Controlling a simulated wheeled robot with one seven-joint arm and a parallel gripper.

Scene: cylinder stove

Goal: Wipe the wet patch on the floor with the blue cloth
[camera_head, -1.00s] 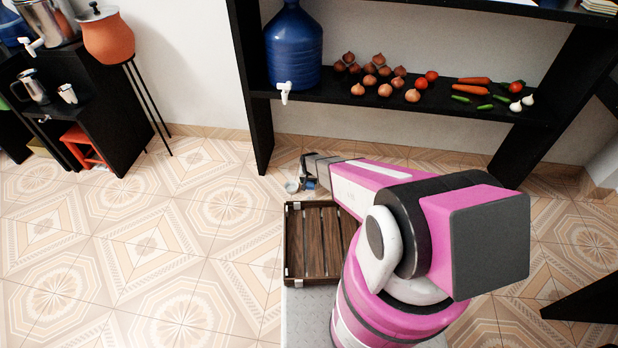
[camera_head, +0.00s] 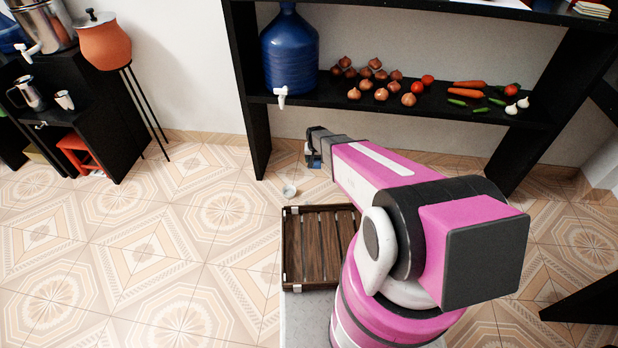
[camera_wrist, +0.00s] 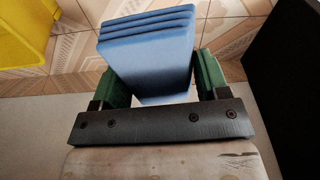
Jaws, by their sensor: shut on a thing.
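The blue cloth (camera_wrist: 148,50) is a thick folded block between the green fingers of my gripper (camera_wrist: 152,85) in the wrist view. My gripper is shut on it, and its layered edge points away from the palm. In the head view, my gripper (camera_head: 313,160) is beyond the wooden crate, near the shelf's left leg, with a bit of blue showing at its tip. I cannot make out a clear wet patch on the patterned tile floor (camera_head: 215,195). My arm hides part of the floor under the shelf.
A small pale round thing (camera_head: 289,191) lies on the floor just beyond the slatted wooden crate (camera_head: 287,250). The black shelf (camera_head: 260,140) holds a blue water jug (camera_head: 290,55) and vegetables. A yellow thing (camera_wrist: 25,35) shows in the wrist view. Floor at left is clear.

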